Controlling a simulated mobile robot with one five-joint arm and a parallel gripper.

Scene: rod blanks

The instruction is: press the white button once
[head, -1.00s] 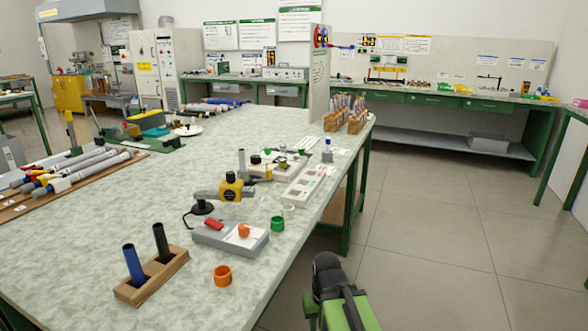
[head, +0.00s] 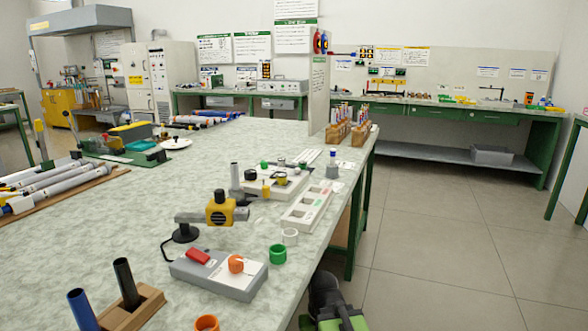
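No white button can be made out clearly. A grey control box (head: 218,276) lies on the near part of the bench, with a red rocker switch (head: 198,256) and an orange knob (head: 236,264) on its light top panel. Behind it is a pale fixture (head: 276,184) with small green and black parts, too small to read. A white ring (head: 290,236) and a green ring (head: 278,254) stand right of the box. A black and green part of my arm shows at the bottom edge, beside the bench and apart from the box. No fingers are visible.
A yellow-and-black clamp on a stand (head: 220,210) is just behind the box. A wooden holder (head: 135,310) with two tubes and an orange ring (head: 206,323) are nearer.

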